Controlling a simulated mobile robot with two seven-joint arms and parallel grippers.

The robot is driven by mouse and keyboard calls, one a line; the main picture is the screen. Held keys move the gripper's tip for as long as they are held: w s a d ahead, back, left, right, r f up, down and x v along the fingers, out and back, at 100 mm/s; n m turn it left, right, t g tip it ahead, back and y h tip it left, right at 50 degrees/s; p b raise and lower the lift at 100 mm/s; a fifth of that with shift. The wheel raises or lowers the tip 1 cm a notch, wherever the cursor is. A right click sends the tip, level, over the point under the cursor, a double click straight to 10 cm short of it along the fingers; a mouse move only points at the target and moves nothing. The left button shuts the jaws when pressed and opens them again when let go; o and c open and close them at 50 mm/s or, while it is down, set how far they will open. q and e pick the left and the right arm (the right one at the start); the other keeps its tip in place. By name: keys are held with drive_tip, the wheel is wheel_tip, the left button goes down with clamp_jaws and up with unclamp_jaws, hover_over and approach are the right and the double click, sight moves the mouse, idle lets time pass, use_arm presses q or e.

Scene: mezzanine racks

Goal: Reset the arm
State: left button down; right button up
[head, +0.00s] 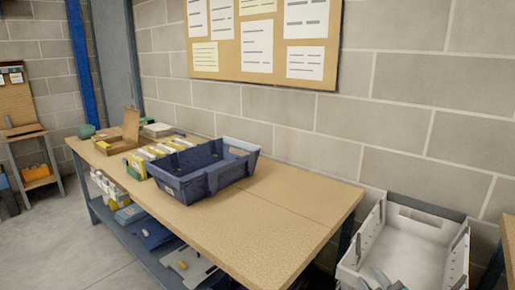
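My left gripper is out of view. The worktable (265,222) has a tan top and stands along the block wall. A dark blue crate (205,181) sits upright on it, well away from my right gripper.
A white bin (458,262) stands at the lower right, past the table's end. Yellow-and-white boxes (153,153), an open cardboard box (130,127) and a green bowl (86,131) crowd the table's far end. The near tabletop is clear. A lower shelf (148,262) holds several items.

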drive_tip(key=s+a+f+m+g, duration=0.1)
drive_tip(key=s+f+m+g, duration=0.4)
drive_tip(key=s, duration=0.7)
drive_tip(key=s+a+f+m+g, duration=0.2)
drive_tip(key=s+f+g, duration=0.45)
drive_tip(key=s, duration=0.65)
drive_tip(key=w+a+f+t+y, duration=0.2)
drive_tip(key=w+f+t, duration=0.4)
drive_tip(key=w+f, duration=0.1)
drive_tip(key=shift+w+a+f+n, duration=0.15)
drive_tip(key=shift+w+a+n, duration=0.15)
drive_tip(key=shift+w, duration=0.2)
